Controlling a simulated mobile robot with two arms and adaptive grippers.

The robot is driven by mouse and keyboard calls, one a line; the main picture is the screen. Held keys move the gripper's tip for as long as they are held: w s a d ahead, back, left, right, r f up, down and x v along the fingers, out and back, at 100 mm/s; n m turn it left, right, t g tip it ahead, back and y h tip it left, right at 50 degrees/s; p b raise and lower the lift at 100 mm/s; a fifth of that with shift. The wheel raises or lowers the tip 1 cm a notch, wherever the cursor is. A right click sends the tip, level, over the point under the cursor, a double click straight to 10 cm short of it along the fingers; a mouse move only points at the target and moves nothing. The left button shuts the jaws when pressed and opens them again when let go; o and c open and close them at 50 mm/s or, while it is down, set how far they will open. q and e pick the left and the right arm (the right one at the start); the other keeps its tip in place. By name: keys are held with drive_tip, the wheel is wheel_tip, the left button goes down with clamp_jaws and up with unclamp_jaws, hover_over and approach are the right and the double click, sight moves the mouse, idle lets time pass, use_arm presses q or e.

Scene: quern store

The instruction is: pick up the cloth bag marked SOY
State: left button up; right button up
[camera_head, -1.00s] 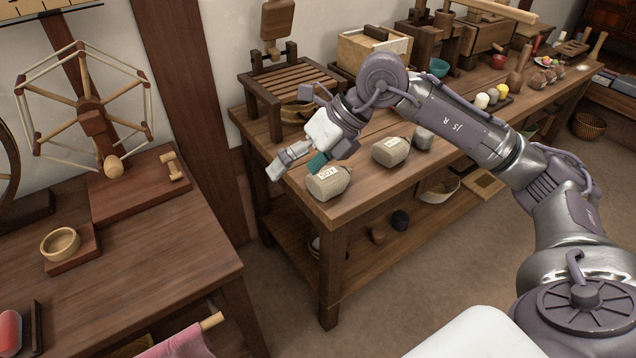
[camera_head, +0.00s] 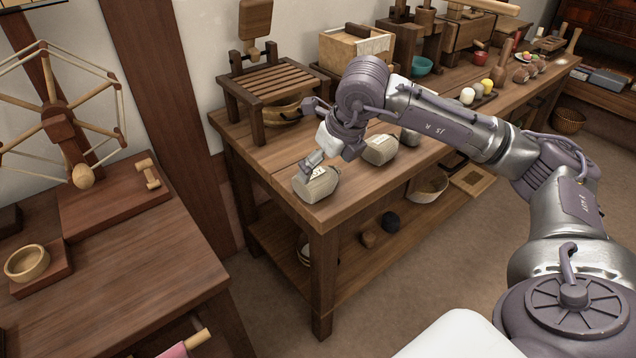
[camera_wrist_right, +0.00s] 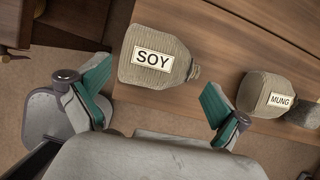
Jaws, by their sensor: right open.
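The cloth bag marked SOY (camera_head: 318,188) is beige and lies on the near end of the wooden table, close to its corner. My right gripper (camera_head: 314,162) is just above it and hides part of its top and label. In the right wrist view the SOY bag (camera_wrist_right: 158,75) shows its label clearly, ahead of the open right gripper (camera_wrist_right: 156,98). One teal-padded finger is to each side of the bag's line, and the jaws hold nothing. I cannot tell whether a finger touches the bag. My left gripper is not in view.
A similar bag marked MUNG (camera_wrist_right: 262,92) lies right of the SOY bag; it also shows in the head view (camera_head: 379,152). A grey object (camera_head: 410,137) sits beyond it. A slatted wooden stand (camera_head: 272,84) rises behind. The table's front edge is close to the SOY bag.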

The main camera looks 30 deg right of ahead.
sight(317, 179)
drive_tip(key=b+x, duration=0.1)
drive_tip(key=x, duration=0.4)
drive_tip(key=shift+a, duration=0.1)
drive_tip(key=shift+r, duration=0.1)
drive_tip(key=shift+c, duration=0.3)
drive_tip(key=c, duration=1)
